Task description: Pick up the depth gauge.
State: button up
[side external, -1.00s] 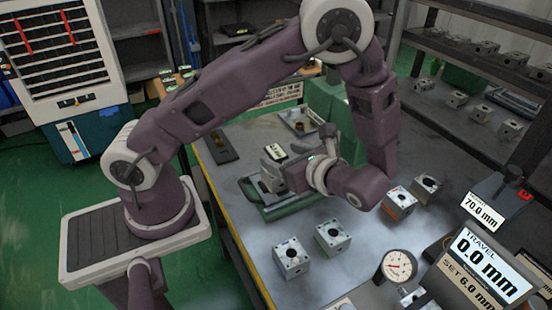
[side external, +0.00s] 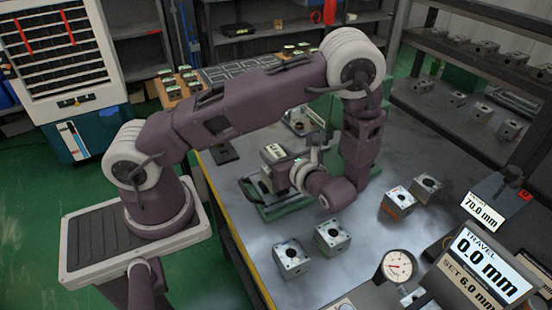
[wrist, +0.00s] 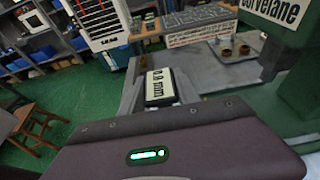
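A device with a white display, which looks like the depth gauge (side external: 273,153), stands over the green tray (side external: 287,209) on the bench. In the wrist view the depth gauge (wrist: 160,85) is straight ahead, its display showing a small mm reading. My gripper (side external: 283,176) is right against or just beside the gauge's grey body, on its right side in the side view. My purple hand housing fills the bottom of the wrist view.
Two valve blocks (side external: 291,257) (side external: 332,236) stand in front of the tray, and two more (side external: 397,203) (side external: 426,187) to its right. A round dial gauge (side external: 398,267) and a travel display (side external: 482,262) are at the front right. Bare bench lies between.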

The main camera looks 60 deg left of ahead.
grip_shut()
